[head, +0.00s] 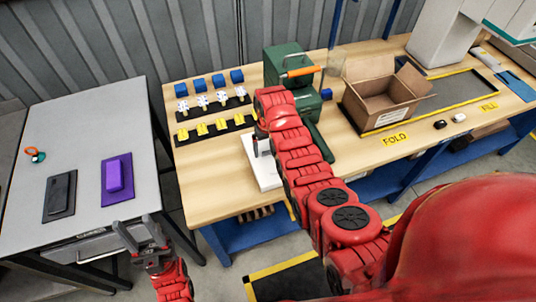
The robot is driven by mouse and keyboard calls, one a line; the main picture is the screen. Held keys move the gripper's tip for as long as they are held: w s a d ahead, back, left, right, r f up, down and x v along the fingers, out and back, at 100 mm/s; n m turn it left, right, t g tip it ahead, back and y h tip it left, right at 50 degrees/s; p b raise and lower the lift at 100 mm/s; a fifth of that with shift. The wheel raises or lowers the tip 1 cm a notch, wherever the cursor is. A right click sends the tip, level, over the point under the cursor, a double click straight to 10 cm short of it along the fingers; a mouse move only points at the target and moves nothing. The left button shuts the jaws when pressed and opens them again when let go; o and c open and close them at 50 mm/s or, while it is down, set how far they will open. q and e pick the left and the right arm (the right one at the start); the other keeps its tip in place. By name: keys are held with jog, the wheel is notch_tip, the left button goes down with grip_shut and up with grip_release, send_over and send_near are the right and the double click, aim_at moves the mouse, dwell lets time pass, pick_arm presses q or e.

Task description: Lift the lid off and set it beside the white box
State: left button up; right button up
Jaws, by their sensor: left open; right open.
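I cannot make out a separate lid. My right gripper (262,148) is above or at this white object, open; its fingertips are small and partly hidden, so contact cannot be told. My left gripper (140,240) is open and empty, in front of the grey table's near right corner, away from the white object.
The grey table (75,125) holds a purple block (114,175), a black block (62,190) and an orange-and-green item (35,154). Blue cubes, white pieces and yellow pieces stand in rows on the wooden table (205,160). A green machine (288,68) and open carton (383,95) stand rightward.

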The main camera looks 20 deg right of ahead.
jog(key=c, duration=1.4)
jog(key=shift+c, duration=0.2)
jog(key=shift+r, duration=0.1)
